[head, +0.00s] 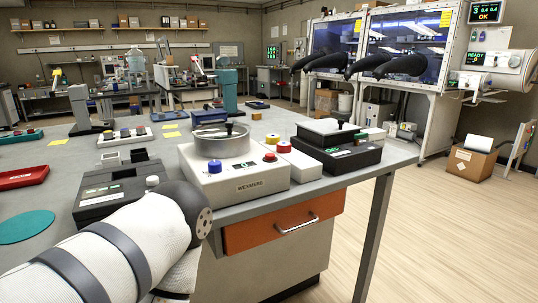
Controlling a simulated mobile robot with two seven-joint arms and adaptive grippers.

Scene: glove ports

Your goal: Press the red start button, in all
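A white bench machine with a round steel lid (222,139) stands near the front edge of the grey table. A small red button (270,157) sits on its top at the right, and a blue knob (214,166) at its front left. I cannot read a start label by the red button. A white arm of mine comes in from the lower left and ends near the machine's front left corner. Neither gripper shows, and nothing of mine is seen touching the button.
A black device (349,158) with a white top stands right of the machine, and a dark grey device (110,195) stands left. A red-topped pot (284,147) is behind the button. A button strip (125,138) lies further back.

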